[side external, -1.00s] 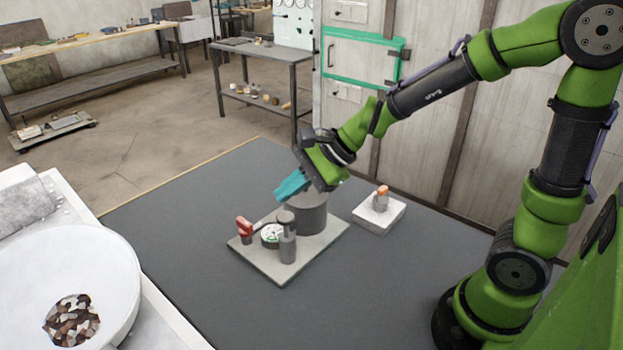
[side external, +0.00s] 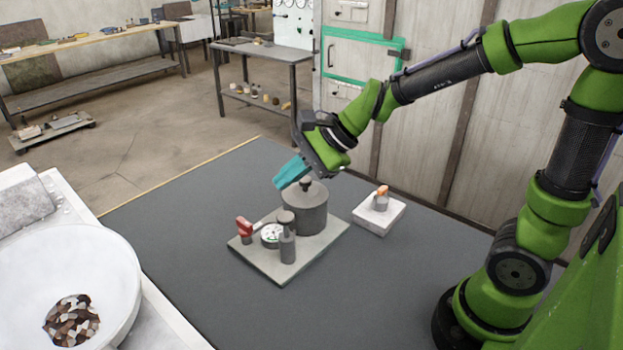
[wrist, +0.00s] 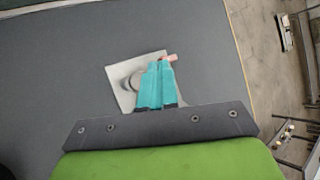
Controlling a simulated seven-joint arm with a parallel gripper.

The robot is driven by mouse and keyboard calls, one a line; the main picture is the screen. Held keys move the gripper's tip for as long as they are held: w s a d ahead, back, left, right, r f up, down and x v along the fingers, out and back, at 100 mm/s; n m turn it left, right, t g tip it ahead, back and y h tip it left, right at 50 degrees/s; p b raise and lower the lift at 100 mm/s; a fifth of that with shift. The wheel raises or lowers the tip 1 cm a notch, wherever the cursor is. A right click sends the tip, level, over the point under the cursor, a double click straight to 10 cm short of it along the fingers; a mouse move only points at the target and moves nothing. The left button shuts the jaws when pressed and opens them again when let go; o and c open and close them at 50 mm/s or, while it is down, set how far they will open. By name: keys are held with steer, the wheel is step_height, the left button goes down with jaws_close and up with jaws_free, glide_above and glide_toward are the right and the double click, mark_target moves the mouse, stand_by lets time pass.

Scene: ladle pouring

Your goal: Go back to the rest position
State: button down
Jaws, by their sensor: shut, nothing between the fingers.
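My gripper (side external: 292,172) has teal fingers, shut with nothing between them. It is in the air above and slightly left of a grey lidded pot (side external: 305,212). The teal fingers also show in the wrist view (wrist: 156,84), where they hide part of the plate. The pot stands on a flat grey plate (side external: 275,270) with a red-handled part (side external: 244,228), a round dial-like piece (side external: 271,236) and a grey cylinder with a dark cap (side external: 287,243).
A white block (side external: 378,215) with an orange-topped piece (side external: 382,194) stands right of the plate. A large white bowl (side external: 115,262) with brown and white chunks is at the left. The dark table (side external: 170,232) is bare between bowl and plate. A cabinet wall stands behind.

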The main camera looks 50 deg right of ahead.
steer(key=s+d+r+n+h, duration=0.2)
steer(key=s+n, duration=0.5)
steer(key=s+d+r+n+h, duration=0.2)
steer(key=s+d+n, duration=0.1)
steer(key=s+n, duration=0.4)
steer(key=shift+s+n, duration=0.2)
steer(key=shift+n, duration=0.1)
steer(key=shift+d, duration=0.1)
stand_by(0.5)
